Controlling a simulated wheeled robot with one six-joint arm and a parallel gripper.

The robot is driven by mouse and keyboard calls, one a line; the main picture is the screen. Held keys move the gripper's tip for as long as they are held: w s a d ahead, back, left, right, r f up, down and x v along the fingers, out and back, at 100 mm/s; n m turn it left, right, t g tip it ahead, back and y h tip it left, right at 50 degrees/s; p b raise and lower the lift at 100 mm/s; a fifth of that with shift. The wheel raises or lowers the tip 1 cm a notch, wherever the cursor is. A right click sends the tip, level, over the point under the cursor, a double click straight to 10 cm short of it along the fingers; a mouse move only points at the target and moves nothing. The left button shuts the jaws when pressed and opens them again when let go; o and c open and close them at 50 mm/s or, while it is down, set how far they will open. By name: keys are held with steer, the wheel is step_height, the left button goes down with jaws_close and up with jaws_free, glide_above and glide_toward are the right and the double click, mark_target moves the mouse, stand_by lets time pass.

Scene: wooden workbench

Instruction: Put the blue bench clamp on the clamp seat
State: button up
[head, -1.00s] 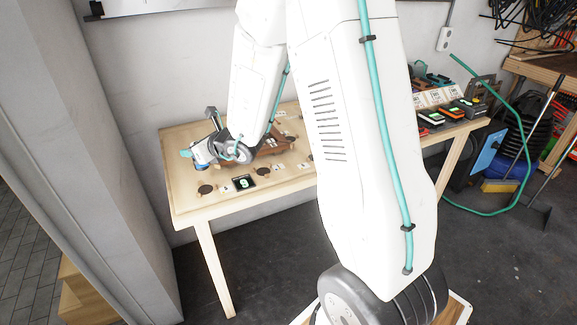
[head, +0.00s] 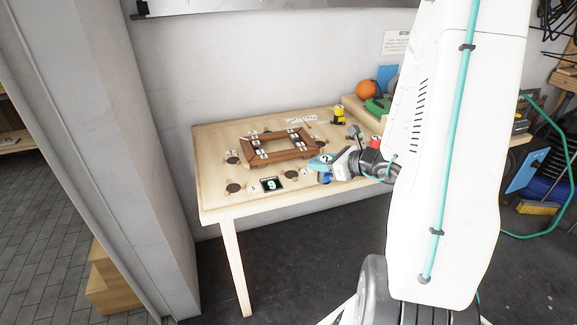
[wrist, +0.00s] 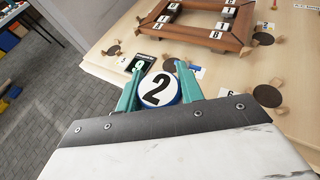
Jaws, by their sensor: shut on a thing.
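My gripper (head: 319,165) is shut on the blue bench clamp (head: 324,178) near the bench's front edge. In the wrist view, the clamp (wrist: 158,90) shows as a blue round piece with a white face marked 2, between the teal fingers of my gripper (wrist: 160,70). The rest of the clamp is hidden by my gripper. Several dark round spots with number tags lie on the bench top, such as one at the front left (head: 234,188) and one beside tag 6 (wrist: 267,96). I cannot tell which one is the clamp seat.
A wooden frame (head: 250,153) with numbered labels lies on the bench (head: 212,205). A small black display (head: 273,184) shows 9. A yellow item (head: 338,115) stands at the back, with an orange ball (head: 366,90) to its right. A grey pillar (head: 120,150) stands left of the bench.

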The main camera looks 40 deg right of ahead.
steer(key=w, duration=0.4)
steer(key=w+a+f, duration=0.1)
steer(key=w, duration=0.3)
steer(key=w+a, duration=0.1)
steer(key=w, duration=0.4)
steer(key=shift+w+a+f, duration=0.1)
steer(key=shift+a+f, duration=0.05)
steer(key=shift+a, duration=0.1)
steer(key=shift+w, duration=0.1)
steer(key=shift+f, duration=1.75)
steer(key=shift+f, duration=0.2)
steer(key=o, duration=1.2)
